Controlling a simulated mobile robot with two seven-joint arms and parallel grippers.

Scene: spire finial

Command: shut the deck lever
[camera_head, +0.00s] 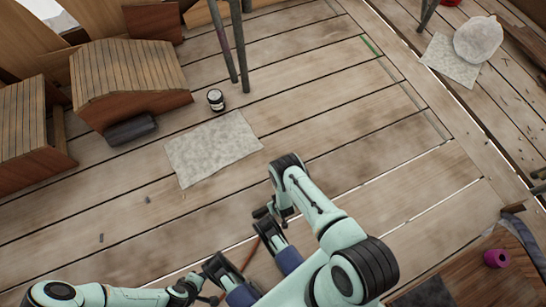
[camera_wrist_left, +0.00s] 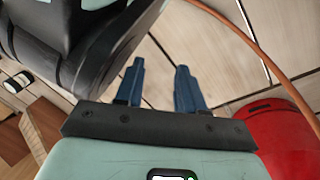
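I cannot make out the deck lever for certain in either view. My left gripper (camera_wrist_left: 159,70) is open in the left wrist view. Its two blue fingers stand apart, with bare deck boards between them and nothing held. In the head view my left arm comes in low at the left, and its fingers cannot be told clearly. My right arm bends over the deck at the lower middle of the head view. Two blue parts with dark ends, mine, show beside it, but the state of the right gripper cannot be read.
A small dark jar (camera_head: 215,99) stands near a grey sheet (camera_head: 212,147) on the deck. Slatted wooden blocks (camera_head: 127,72) stand at upper left. A white bag (camera_head: 478,40) is at upper right, a purple roll (camera_head: 496,258) lower right. A red container (camera_wrist_left: 285,140) is close right in the wrist view.

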